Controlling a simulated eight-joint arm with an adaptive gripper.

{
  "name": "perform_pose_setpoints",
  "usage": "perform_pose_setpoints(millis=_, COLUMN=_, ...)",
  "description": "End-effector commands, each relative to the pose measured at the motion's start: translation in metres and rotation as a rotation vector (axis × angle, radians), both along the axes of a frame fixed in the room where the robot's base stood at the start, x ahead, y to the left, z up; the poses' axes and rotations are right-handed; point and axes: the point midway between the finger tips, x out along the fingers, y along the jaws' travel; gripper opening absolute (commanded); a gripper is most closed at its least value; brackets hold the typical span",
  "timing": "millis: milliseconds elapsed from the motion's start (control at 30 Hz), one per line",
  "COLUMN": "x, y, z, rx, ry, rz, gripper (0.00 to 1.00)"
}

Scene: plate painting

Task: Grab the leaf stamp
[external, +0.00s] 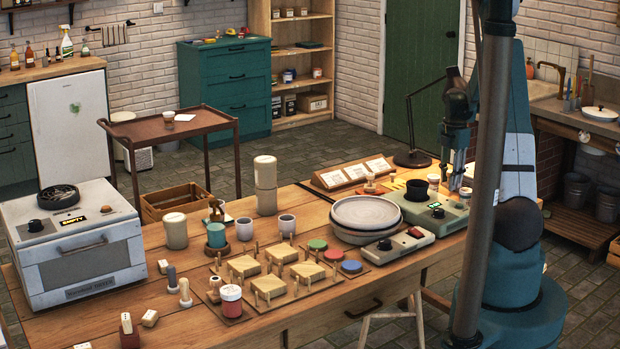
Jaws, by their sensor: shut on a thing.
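My gripper (452,172) points down at the right back of the wooden table, behind the green-grey machine. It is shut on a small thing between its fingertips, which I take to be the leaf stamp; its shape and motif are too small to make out. A wooden-knobbed stamp (370,183) stands upright in front of the card rack, to the left of my gripper. A leaf motif cannot be read on it.
A stack of grey plates (366,214) and the machine (428,211) with a black cup stand close to my gripper. The card rack (328,181) is at the back edge.

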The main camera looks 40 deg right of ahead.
Motion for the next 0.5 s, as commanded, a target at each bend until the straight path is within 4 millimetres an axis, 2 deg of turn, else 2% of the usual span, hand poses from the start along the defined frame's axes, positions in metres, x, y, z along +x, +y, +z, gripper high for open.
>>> perform_pose_setpoints(millis=100, x=-0.001, y=0.0, z=0.021, rx=0.0, ry=0.0, rz=0.0, gripper=0.15)
perform_pose_setpoints(millis=300, x=0.0, y=0.0, z=0.048, rx=0.0, ry=0.0, rz=0.0, gripper=0.15)
perform_pose_setpoints(millis=500, x=0.0, y=0.0, z=0.061, rx=0.0, ry=0.0, rz=0.0, gripper=0.15)
